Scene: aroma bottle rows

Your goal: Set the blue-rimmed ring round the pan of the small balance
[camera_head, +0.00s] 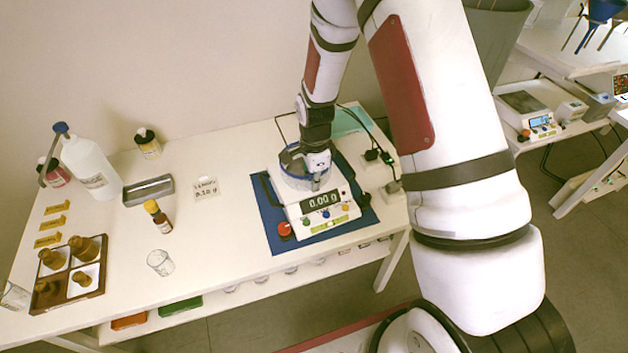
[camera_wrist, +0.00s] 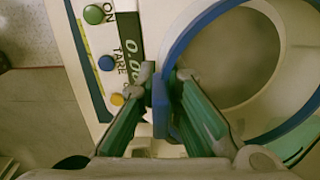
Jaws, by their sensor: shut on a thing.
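The small balance (camera_head: 324,213) stands on a blue mat (camera_head: 361,213) at the right of the table, its display reading 0.00 g. The blue-rimmed ring (camera_head: 291,158) is at the balance's pan, with my gripper (camera_head: 318,168) at its front right side. In the wrist view my gripper (camera_wrist: 163,100) is shut on the rim of the blue-rimmed ring (camera_wrist: 192,38). The round pan (camera_wrist: 235,58) shows inside the ring there. In the head view the pan is hidden by the ring and gripper. I cannot tell whether the ring's lower edge touches the balance.
A red button (camera_head: 285,229) sits at the balance's front left. Cables (camera_head: 374,146) lie behind the balance.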

